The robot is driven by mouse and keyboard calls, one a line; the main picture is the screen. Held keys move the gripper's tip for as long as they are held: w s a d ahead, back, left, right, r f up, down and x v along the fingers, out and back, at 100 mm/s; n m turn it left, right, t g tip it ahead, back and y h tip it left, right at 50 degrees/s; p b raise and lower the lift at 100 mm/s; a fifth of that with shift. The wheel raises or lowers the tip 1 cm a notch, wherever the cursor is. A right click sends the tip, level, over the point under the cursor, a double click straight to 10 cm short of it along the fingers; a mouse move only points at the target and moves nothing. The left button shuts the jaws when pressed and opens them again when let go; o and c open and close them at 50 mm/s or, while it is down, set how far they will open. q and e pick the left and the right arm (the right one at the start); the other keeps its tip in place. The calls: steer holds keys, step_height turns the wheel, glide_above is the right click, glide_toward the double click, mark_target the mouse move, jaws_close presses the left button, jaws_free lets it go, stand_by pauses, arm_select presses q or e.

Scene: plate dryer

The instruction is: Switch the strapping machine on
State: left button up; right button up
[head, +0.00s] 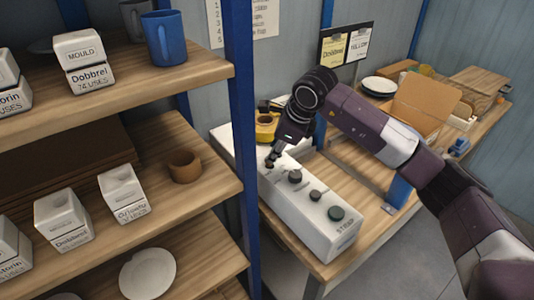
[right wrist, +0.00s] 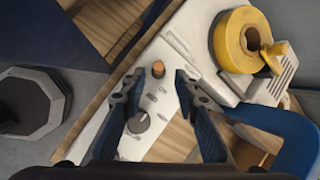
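My right gripper (head: 271,162) is over the machine's far part, pointing down. In the right wrist view the right gripper (right wrist: 159,74) is open and empty, its fingertips on either side of a small orange-topped knob (right wrist: 158,68). A grey dial (right wrist: 138,122) lies between the fingers, closer to the palm. I cannot tell whether anything touches. My left gripper is not in view.
A yellow tape roll (right wrist: 241,38) sits beside the fingers. A cardboard box (head: 420,105) and plates (head: 379,86) are on the bench at the back right.

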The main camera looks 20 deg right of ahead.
steer(key=p+x, duration=0.1)
steer(key=x, duration=0.3)
steer(key=shift+a+f, duration=0.15)
steer(key=shift+f, duration=0.1)
steer(key=shift+w+f, duration=0.2)
steer(key=shift+f, duration=0.2)
steer(key=c, duration=0.6)
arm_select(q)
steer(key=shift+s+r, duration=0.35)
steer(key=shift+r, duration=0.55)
arm_select(e)
jaws_close()
